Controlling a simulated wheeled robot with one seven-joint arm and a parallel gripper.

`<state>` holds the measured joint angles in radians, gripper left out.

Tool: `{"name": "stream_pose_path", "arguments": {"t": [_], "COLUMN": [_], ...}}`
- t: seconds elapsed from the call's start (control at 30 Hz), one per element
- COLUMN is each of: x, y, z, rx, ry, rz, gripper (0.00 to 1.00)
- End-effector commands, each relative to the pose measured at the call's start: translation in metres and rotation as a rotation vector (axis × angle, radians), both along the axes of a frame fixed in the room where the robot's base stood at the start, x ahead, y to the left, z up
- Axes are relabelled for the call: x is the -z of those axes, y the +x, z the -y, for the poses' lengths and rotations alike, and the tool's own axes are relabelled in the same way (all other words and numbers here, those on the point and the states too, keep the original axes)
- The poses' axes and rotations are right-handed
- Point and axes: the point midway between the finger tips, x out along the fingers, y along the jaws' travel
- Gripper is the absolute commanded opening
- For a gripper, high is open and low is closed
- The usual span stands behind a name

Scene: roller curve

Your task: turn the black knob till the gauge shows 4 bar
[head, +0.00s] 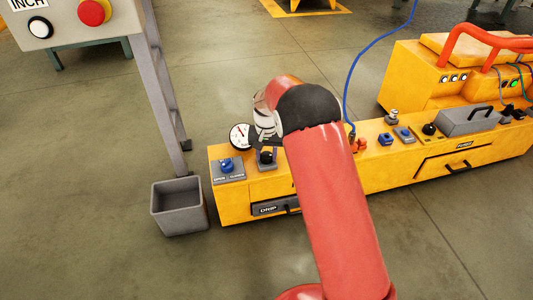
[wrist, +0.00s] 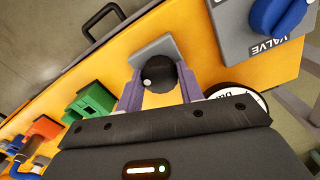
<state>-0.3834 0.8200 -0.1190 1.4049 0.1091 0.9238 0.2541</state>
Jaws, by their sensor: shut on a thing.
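The black knob (wrist: 158,70) sits on a small grey base on the yellow bench, between the two fingers of my gripper (wrist: 159,84). My gripper is shut on the knob. In the head view the knob (head: 266,157) shows just below my gripper (head: 265,146), partly covered by it. The round white gauge (head: 239,136) stands behind and to the left of the knob. Its dial faces the head camera, but its numbers and needle are too small to read surely. In the wrist view the gauge (wrist: 252,97) is mostly hidden behind my gripper body.
A blue valve (head: 227,165) on a grey plate stands left of the knob. The yellow bench (head: 235,203) continues right with several other controls and a grey box (head: 468,121). A grey bin (head: 180,222) stands on the floor to the left. A blue hose (head: 349,75) rises behind.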

Motion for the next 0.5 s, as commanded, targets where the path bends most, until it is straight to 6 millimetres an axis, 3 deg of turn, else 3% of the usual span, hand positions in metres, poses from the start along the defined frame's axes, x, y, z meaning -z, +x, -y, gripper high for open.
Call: {"name": "stream_pose_path", "arguments": {"t": [0.1, 0.13, 0.27, 0.5], "x": [-0.0008, -0.0008, -0.0006, -0.0004], "y": [0.0007, 0.0007, 0.0005, 0.0003], "z": [-0.0002, -0.0001, -0.0001, -0.0001], "rx": [0.001, 0.001, 0.001, 0.001], "ry": [0.001, 0.001, 0.001, 0.0], "rz": [0.002, 0.002, 0.002, 0.001], "gripper": [0.14, 0.41, 0.58, 0.59]}}
